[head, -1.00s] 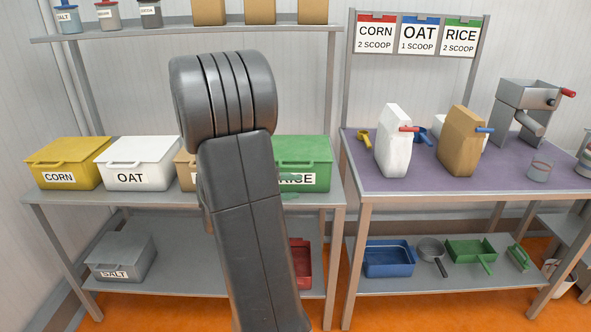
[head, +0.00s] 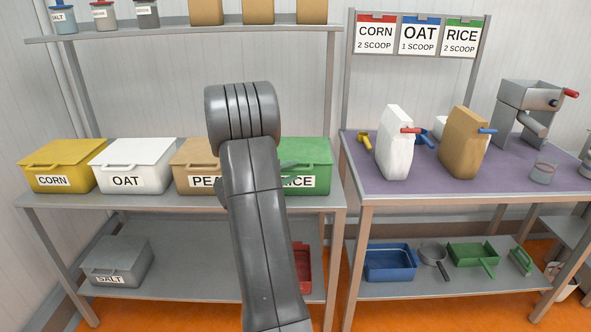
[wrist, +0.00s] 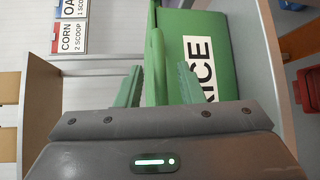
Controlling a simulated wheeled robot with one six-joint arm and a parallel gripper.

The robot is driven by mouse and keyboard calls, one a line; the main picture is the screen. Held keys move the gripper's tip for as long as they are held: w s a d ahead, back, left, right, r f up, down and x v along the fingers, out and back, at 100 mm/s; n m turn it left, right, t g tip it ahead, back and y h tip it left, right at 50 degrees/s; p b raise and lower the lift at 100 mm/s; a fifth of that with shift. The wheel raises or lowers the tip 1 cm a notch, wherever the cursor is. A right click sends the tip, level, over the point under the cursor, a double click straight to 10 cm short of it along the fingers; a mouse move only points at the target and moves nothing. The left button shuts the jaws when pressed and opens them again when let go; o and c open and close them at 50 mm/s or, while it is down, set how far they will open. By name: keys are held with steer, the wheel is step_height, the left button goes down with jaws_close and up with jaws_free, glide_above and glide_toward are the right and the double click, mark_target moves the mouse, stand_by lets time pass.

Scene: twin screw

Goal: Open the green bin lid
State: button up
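The green bin (head: 310,178) marked RICE stands at the right end of the left table, partly hidden behind my arm. Its lid (head: 303,148) is down. In the wrist view the bin (wrist: 205,75) appears sideways, with its label to the right. The green lid handle (wrist: 156,68) lies between the two green fingers of my gripper (wrist: 160,88). The fingers are apart, with a gap visible on each side of the handle. In the head view my gripper (head: 288,164) is mostly hidden by my arm, with a finger showing at the bin's front.
A tan bin (head: 196,155), a white OAT bin (head: 135,158) and a yellow CORN bin (head: 62,160) stand to the left. A shelf (head: 180,34) runs above.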

steer(key=shift+x, duration=1.35)
jaws_close()
